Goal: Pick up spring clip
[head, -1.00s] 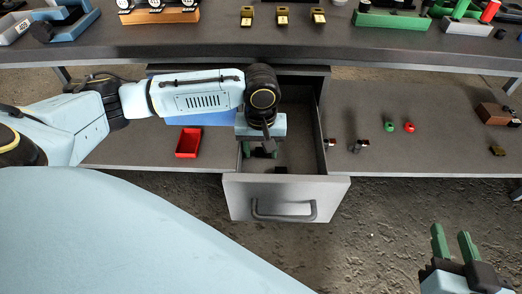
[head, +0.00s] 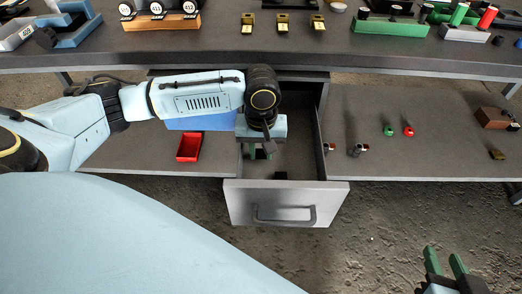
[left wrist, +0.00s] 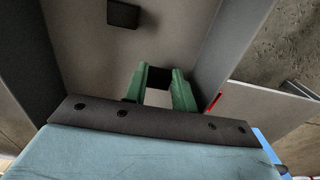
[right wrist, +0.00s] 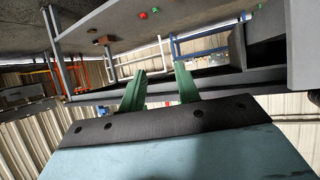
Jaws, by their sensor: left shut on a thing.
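My left gripper (head: 261,153) is inside the open drawer (head: 305,185), pointing down. In the left wrist view its green fingers (left wrist: 160,92) are shut on a small dark block (left wrist: 158,77), which I take to be the spring clip; its shape is mostly hidden by the fingers. Whether it still touches the drawer floor I cannot tell. A second small dark block (left wrist: 122,14) lies apart on the drawer floor; it also shows in the head view (head: 281,175). My right gripper (head: 446,264) is open and empty, low at the right; its parted fingers show in the right wrist view (right wrist: 160,88).
The drawer walls stand close around my left gripper. A red tray (head: 189,147) sits on the lower shelf left of the drawer. A green part (head: 388,131) and a red part (head: 409,132) lie on the shelf at right. The workbench (head: 220,48) overhangs behind.

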